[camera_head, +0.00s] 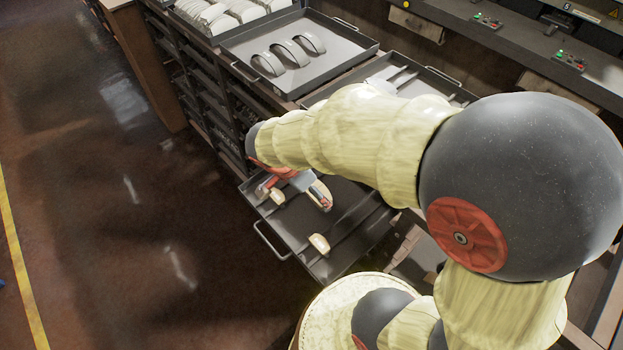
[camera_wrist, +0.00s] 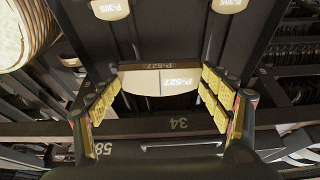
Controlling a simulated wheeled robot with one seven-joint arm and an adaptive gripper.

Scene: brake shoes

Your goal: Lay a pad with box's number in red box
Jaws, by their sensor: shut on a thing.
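My gripper (camera_wrist: 161,78) is shut on a pale pad labelled P-527 (camera_wrist: 145,82), with its yellow-lined fingers at the pad's two ends. In the head view my gripper (camera_head: 295,190) is low over an open drawer (camera_head: 344,259), partly hidden by my arm. Two pale pads lie in that drawer: one pad (camera_head: 277,196) close to the gripper, the other (camera_head: 319,243) nearer the drawer's front. The wrist view shows two pads marked P-305, a left one (camera_wrist: 110,9) and a right one (camera_wrist: 229,5). No red box can be made out in either view.
An upper tray (camera_head: 347,28) holds three curved brake shoes (camera_head: 289,52). Several white shoes (camera_head: 219,12) lie in a tray behind it. The drawer rack (camera_head: 213,110) stands left of my arm. Floor at left is clear.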

